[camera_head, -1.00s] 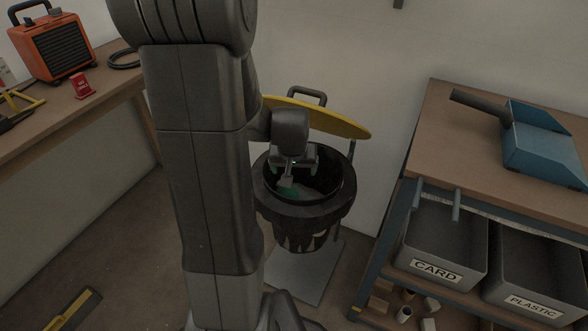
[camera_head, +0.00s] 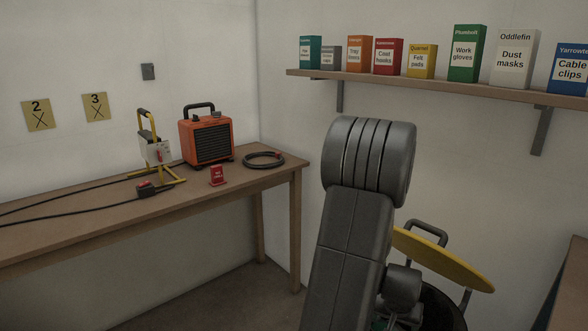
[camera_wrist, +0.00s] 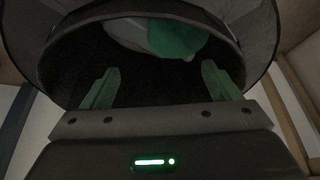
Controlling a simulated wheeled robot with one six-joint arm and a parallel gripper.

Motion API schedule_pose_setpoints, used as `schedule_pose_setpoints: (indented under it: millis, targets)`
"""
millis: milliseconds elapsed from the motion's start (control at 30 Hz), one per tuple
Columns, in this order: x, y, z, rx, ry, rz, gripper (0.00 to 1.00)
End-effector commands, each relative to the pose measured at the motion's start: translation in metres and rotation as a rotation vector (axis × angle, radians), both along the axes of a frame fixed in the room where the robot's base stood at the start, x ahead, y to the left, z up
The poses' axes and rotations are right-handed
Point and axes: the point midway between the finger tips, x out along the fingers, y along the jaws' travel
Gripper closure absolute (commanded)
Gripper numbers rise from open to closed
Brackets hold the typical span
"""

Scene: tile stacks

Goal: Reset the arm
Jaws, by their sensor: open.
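In the wrist view my gripper (camera_wrist: 160,88) is open, with its two fingers apart and nothing between them. It is at the mouth of a dark round bin (camera_wrist: 60,62). Inside the bin, beyond the fingers, lies a green thing (camera_wrist: 180,38) with something pale beside it. In the head view my arm rises in front of the bin (camera_head: 443,308), whose yellow lid (camera_head: 445,259) stands raised. My gripper is hidden there, low behind the arm and the frame edge.
A wooden bench (camera_head: 210,200) on the left holds an orange heater (camera_head: 206,138), a yellow-framed work lamp (camera_head: 155,150), a coiled cable (camera_head: 264,160) and a small red sign (camera_head: 217,176). A wall shelf (camera_head: 440,88) with several boxes is above right. Another bench edge (camera_head: 572,265) is at the right.

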Motion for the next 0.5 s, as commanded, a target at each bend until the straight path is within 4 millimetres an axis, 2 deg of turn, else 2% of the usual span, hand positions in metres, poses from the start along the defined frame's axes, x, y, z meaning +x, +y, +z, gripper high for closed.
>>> schedule_pose_setpoints:
  millis: [33, 200, 233, 300, 500]
  targets:
    - [0.003, -0.001, -0.011, 0.001, 0.003, 0.0, 0.17]
    - [0.01, -0.005, -0.036, 0.0, 0.0, 0.0, 0.17]
    - [0.01, -0.005, -0.022, -0.001, -0.002, 0.0, 0.17]
    - [0.011, -0.005, -0.01, -0.002, -0.004, 0.0, 0.17]
    - [0.01, -0.005, 0.005, -0.001, -0.002, 0.0, 0.17]
